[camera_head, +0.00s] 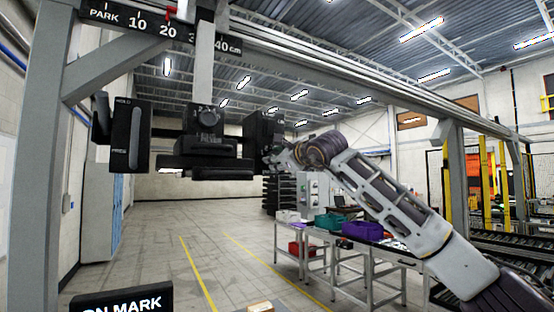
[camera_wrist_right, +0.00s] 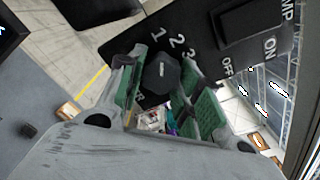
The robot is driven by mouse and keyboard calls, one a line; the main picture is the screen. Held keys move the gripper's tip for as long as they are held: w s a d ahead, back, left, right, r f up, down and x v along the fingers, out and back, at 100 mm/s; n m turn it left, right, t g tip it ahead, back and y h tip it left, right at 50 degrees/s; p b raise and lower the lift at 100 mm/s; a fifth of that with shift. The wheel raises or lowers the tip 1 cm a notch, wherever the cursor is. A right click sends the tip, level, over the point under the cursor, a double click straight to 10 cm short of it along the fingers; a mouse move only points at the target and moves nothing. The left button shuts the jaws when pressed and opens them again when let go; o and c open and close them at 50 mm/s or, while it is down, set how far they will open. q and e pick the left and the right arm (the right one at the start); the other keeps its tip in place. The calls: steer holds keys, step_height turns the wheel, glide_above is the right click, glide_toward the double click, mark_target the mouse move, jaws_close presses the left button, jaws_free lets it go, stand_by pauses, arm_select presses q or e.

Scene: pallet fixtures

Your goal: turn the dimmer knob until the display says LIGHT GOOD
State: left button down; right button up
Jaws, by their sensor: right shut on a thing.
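The dimmer knob (camera_wrist_right: 161,74) is a dark faceted knob on a black panel (camera_wrist_right: 205,30) marked 1, 2, 3 in the right wrist view. My right gripper (camera_wrist_right: 162,82) has its green-padded fingers on either side of the knob and is shut on it. In the head view my right arm reaches in from the right to the hanging black fixture; the fingers and the knob are not clear there. A display (camera_head: 122,303) at the bottom left reads "ON MARK", cut off by the frame edge. My left gripper is not in view.
A lamp switch (camera_wrist_right: 252,22) marked ON and OFF sits beside the knob. A box marked HOLD and PRESS (camera_head: 125,135) hangs left of the carriage (camera_head: 205,145), below a centimetre scale (camera_head: 150,22) with a red pointer. Tables with bins stand behind; open floor lies between.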

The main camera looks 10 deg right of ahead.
steer(key=o, duration=1)
steer(key=shift+o, duration=0.2)
steer(key=shift+s, duration=0.15)
steer(key=v, duration=1.1)
steer(key=shift+s+d, duration=0.15)
steer(key=shift+s, duration=0.2)
